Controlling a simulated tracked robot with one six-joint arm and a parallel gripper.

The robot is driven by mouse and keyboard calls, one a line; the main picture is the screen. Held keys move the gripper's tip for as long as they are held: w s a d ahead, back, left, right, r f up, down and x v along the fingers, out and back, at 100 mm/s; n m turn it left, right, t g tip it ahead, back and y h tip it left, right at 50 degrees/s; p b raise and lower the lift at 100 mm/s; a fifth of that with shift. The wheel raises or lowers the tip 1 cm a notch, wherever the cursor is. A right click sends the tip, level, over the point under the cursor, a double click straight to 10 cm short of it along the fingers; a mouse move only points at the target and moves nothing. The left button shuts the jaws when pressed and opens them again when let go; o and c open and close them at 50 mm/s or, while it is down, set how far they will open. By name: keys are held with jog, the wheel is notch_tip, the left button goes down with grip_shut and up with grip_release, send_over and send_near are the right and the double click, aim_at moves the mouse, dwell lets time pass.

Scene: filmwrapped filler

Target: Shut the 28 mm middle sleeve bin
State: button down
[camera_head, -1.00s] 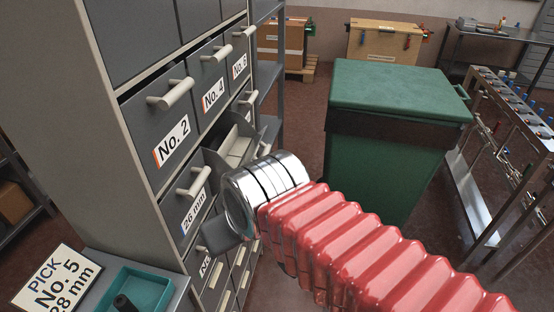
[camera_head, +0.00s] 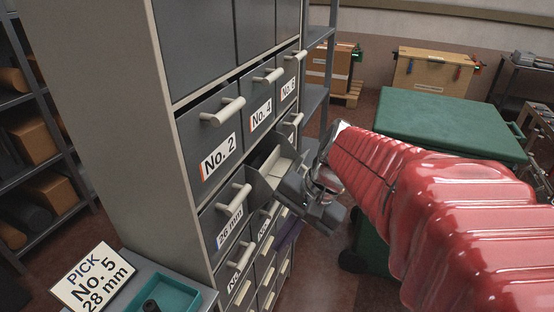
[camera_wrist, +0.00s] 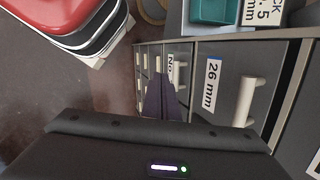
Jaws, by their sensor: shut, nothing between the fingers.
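The 28 mm middle sleeve bin (camera_head: 268,176) is the pulled-out grey drawer in the second row, right of the 26 mm bin (camera_head: 228,222). It sticks out from the cabinet with its inside visible from above; its front label is hidden. My gripper (camera_head: 298,188) is shut and empty, close to the front of this bin; I cannot tell if it touches.
The No. 2 (camera_head: 212,140) and No. 4 (camera_head: 260,100) drawers above are shut. A green lidded bin (camera_head: 450,120) stands behind my arm. A pick card (camera_head: 92,277) and teal tray (camera_head: 165,296) sit at lower left.

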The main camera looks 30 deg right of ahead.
jog(key=w+d+m+t+y, duration=0.1)
jog(key=d+m+t+y, duration=0.2)
jog(key=d+m, duration=0.5)
jog(key=w+d+f+m+t+y, duration=0.1)
jog(key=d+m+t, duration=0.4)
jog(key=d, duration=1.3)
jog(key=w+m+y, duration=0.1)
jog(key=m, duration=0.2)
jog(key=shift+w+d+m+t+y, duration=0.15)
jog(key=shift+d+m+t+y, duration=0.15)
jog(key=shift+d+t+y, duration=0.1)
jog(key=shift+f, duration=0.1)
jog(key=w+a, duration=0.9)
jog(key=shift+w+f, duration=0.4)
jog(key=shift+f, duration=0.05)
jog(key=shift+d, duration=0.1)
